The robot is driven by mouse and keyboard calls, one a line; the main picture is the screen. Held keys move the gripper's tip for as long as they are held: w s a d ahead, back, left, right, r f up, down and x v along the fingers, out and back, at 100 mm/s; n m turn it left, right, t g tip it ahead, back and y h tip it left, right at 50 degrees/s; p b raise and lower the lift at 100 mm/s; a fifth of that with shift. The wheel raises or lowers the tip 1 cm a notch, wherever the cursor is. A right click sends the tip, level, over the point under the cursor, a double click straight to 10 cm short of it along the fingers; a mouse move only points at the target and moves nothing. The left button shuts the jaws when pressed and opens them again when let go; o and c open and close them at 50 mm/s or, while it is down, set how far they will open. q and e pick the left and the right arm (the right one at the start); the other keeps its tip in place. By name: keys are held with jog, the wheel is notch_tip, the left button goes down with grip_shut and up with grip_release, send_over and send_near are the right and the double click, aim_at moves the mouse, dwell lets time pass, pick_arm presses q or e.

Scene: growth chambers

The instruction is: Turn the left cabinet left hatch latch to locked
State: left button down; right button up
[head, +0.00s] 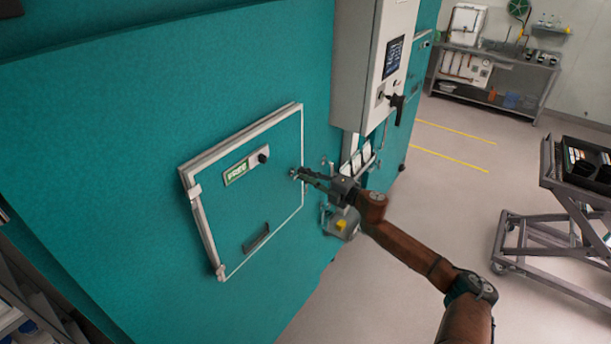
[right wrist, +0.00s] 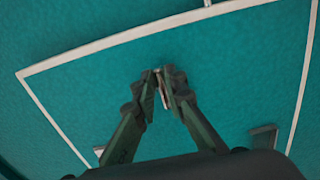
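The teal cabinet (head: 110,130) carries a square hatch (head: 235,205) with a pale frame; the hatch looks closed. A display reading "FREE" (head: 236,172) and a black knob (head: 263,157) sit on its upper part. My right gripper (head: 299,174) is at the hatch's right edge. In the right wrist view its fingers (right wrist: 161,76) close in on a small, thin latch (right wrist: 163,92) and seem to pinch it. The fingers hide most of the latch, so its exact angle is unclear. My left gripper is out of view.
A grey control box (head: 355,60) with a screen and a black handle (head: 397,106) juts out above my right gripper. A grey box with a yellow top (head: 341,224) is just below it. A cart (head: 560,235) stands at right; the floor between is clear.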

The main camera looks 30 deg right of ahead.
jog(key=o, duration=0.4)
jog(key=v, duration=1.2)
dwell(0.4)
